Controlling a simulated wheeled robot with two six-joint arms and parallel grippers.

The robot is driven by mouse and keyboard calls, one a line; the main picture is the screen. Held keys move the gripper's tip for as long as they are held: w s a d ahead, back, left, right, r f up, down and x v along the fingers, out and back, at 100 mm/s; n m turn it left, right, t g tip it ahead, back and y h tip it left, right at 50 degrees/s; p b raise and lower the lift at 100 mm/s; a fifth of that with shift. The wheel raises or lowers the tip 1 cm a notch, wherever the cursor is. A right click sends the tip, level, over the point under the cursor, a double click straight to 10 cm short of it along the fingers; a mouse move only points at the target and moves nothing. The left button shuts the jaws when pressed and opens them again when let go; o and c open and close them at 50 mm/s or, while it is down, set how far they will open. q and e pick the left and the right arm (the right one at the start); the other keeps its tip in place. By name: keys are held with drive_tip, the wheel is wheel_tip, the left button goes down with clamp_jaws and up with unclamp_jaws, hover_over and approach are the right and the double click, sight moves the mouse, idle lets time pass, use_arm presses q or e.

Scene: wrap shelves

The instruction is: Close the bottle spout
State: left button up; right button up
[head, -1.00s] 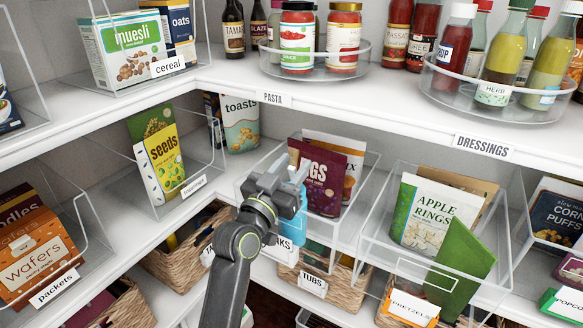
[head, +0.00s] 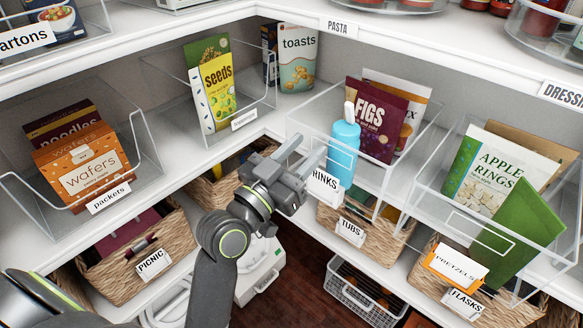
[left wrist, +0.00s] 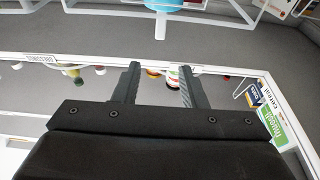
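A light blue bottle (head: 343,152) stands upright at the front left of the clear bin with the figs bag. Its pale spout (head: 349,112) sticks up from the top; I cannot tell its exact angle. My left gripper (head: 303,152) is just left of the bottle, apart from it, with its fingers pointing towards it. In the left wrist view, the left gripper (left wrist: 160,72) has its two fingers apart with nothing between them. A blue round part, likely the bottle (left wrist: 165,4), shows at the top edge there. My right gripper is not in view.
The clear bin's front wall with its drinks label (head: 325,184) is close under the gripper. A figs bag (head: 376,122) stands behind the bottle. The upper shelf edge (head: 285,25) runs above. Baskets such as the tubs basket (head: 365,232) are below.

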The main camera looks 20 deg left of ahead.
use_arm(q)
drive_tip(key=shift+v, duration=1.55)
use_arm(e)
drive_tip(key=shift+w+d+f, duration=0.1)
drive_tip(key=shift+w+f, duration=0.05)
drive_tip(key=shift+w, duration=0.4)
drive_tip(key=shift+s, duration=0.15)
